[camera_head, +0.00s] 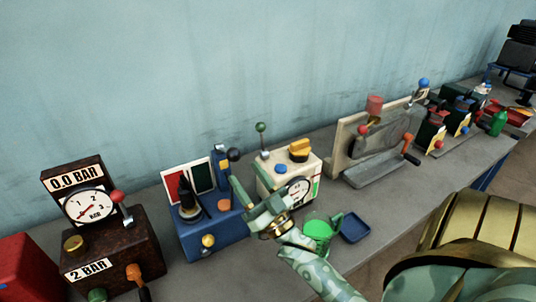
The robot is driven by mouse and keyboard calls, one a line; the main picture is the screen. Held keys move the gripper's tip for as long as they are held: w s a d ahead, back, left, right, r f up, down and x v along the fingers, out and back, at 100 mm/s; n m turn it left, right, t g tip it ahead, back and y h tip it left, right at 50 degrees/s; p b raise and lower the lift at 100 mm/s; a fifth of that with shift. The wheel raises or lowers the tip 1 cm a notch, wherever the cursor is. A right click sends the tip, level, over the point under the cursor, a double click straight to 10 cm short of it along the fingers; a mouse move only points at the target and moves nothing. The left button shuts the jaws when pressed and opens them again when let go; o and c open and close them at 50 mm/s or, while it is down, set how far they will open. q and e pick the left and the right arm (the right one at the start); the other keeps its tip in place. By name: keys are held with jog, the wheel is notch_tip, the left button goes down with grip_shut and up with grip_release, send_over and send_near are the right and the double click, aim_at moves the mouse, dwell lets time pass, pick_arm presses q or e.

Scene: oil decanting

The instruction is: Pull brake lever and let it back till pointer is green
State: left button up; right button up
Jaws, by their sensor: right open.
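My right gripper (258,200) is open in front of the white box, its arm coming in from the lower right. I cannot tell which lever is the brake lever. No contact with a lever is clear. My left gripper is not in view.
A brown box (120,250) with a pressure gauge (90,205) and red-ball lever (117,196) stands at left. A green mug (318,230) and blue dish (354,227) lie near my right gripper. A beige stand with an orange-handled crank (411,158) stands further right.

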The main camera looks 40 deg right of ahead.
jog(key=b+v, duration=0.1)
jog(key=v, duration=0.9)
jog(key=shift+w, duration=0.1)
